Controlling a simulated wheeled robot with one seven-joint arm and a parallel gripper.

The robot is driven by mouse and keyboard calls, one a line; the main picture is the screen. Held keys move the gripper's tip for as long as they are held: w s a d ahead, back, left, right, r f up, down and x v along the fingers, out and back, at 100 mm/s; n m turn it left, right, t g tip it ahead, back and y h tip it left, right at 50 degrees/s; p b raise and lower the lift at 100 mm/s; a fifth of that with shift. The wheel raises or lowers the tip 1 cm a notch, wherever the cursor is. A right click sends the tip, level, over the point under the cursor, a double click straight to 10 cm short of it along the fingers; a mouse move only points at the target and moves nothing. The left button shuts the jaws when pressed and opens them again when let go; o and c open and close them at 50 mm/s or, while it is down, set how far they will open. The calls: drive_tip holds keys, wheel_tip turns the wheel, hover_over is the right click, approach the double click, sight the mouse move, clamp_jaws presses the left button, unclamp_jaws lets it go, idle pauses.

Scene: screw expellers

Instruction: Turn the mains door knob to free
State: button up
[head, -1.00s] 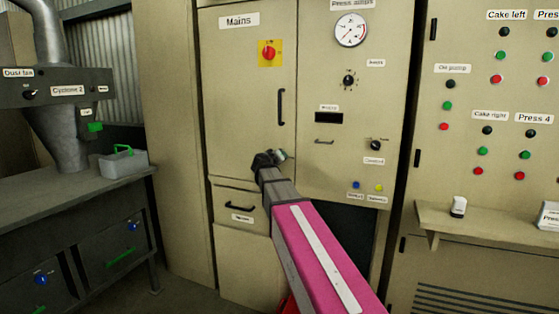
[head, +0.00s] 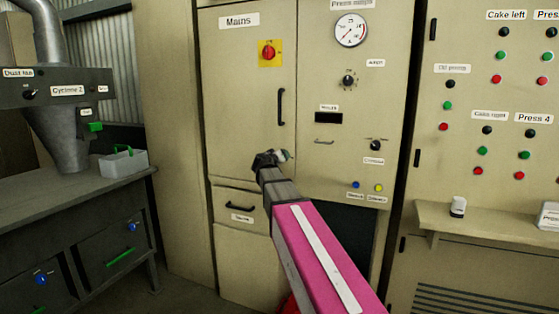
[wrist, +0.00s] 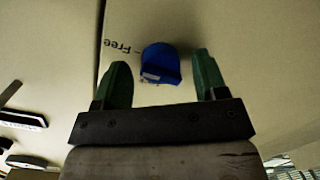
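The mains door (head: 228,90) is a beige cabinet door, shut, with a "Mains" label, a red switch on a yellow plate and a black upright handle. The blue mains door knob (wrist: 161,64) shows in the wrist view on the beige panel, with the word "Free" and a short mark to its left. My gripper (wrist: 162,72) is open, its two green fingers on either side of the knob with a gap at each side. In the head view my gripper (head: 281,156) is at the door's lower right edge and hides the knob.
A panel with a gauge (head: 350,30) and dials is right of the door. A drawer (head: 240,207) is below it. A shelf (head: 480,215) juts out at the right. A dark bench (head: 70,200) with a grey tray (head: 123,163) stands at the left.

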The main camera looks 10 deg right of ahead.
drive_tip(key=v, duration=1.1)
drive_tip(key=shift+f, duration=0.1)
drive_tip(key=s+d+f+g+y, duration=0.1)
drive_tip(key=s+f+g+y, duration=0.3)
drive_tip(key=f, duration=0.7)
drive_tip(key=s+d+f+g, duration=0.25)
drive_tip(key=s+f, duration=0.35)
drive_tip(key=f, duration=0.5)
drive_tip(key=s+d+f+g+y, duration=0.1)
drive_tip(key=s+f+g, duration=0.3)
drive_tip(key=f, duration=0.7)
drive_tip(key=s+a+f+g+y, duration=0.3)
drive_tip(key=s+f+y, duration=0.1)
drive_tip(key=s+f, duration=0.5)
drive_tip(key=shift+s, duration=0.6)
drive_tip(key=shift+a+f, duration=0.1)
